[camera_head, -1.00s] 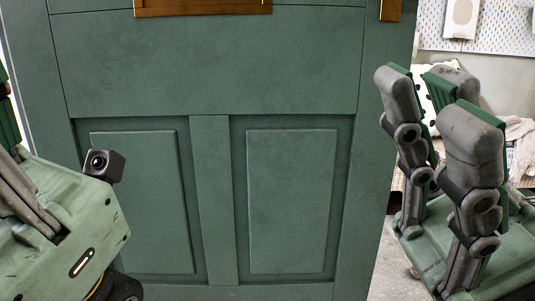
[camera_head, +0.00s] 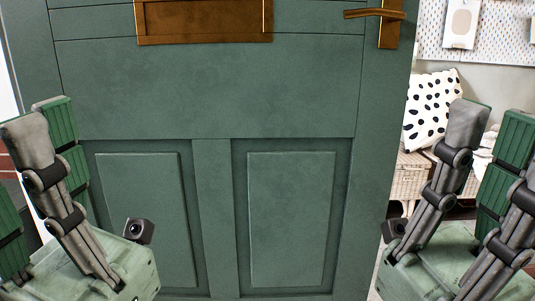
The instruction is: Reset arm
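My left gripper (camera_head: 40,140) stands at the left edge with its grey, green-padded fingers pointing up. The fingers are spread and nothing shows between them; part of it is cut off by the frame. My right gripper (camera_head: 492,145) stands at the right edge, fingers up and apart, with no object between them. Part of it is also cut off. Between the two grippers is a green panelled door (camera_head: 212,100), and neither gripper is seen holding it.
The door carries a bronze lever handle (camera_head: 375,14) at upper right and a bronze letter plate (camera_head: 205,22). To the right, behind my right gripper, are a spotted cushion (camera_head: 432,108), a wicker basket (camera_head: 411,177) and a white pegboard (camera_head: 500,35).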

